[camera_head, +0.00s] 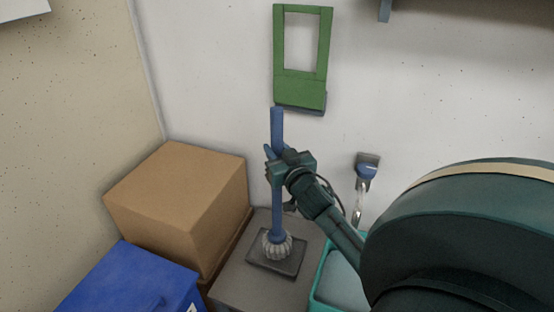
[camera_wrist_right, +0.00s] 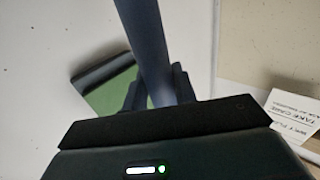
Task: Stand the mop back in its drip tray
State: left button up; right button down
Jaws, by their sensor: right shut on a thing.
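The mop has a blue handle (camera_head: 277,212) and a pale, ribbed head (camera_head: 277,246). It looks upright. The drip tray (camera_head: 259,263) is a dark, flat square on a grey surface. The mop head appears over the middle of the tray; I cannot tell whether it touches the tray floor. My right gripper (camera_head: 276,168) is shut on the upper part of the handle and hides a piece of it. In the right wrist view the blue handle (camera_wrist_right: 147,45) runs up between the fingers (camera_wrist_right: 155,92). My left gripper is not in view.
A cardboard box (camera_head: 180,200) stands left of the tray, with a blue box (camera_head: 125,280) in front. A teal bin (camera_head: 322,285) is to the right. A green wall bracket (camera_head: 300,90) hangs behind the mop, and a brush (camera_head: 366,172) hangs to its right.

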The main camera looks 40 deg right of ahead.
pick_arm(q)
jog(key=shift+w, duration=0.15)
pick_arm(e)
jog(key=shift+f, duration=0.55)
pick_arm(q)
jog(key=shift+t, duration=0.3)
pick_arm(e)
jog(key=shift+f, duration=0.15)
jog(key=c, duration=1.1)
grip_release()
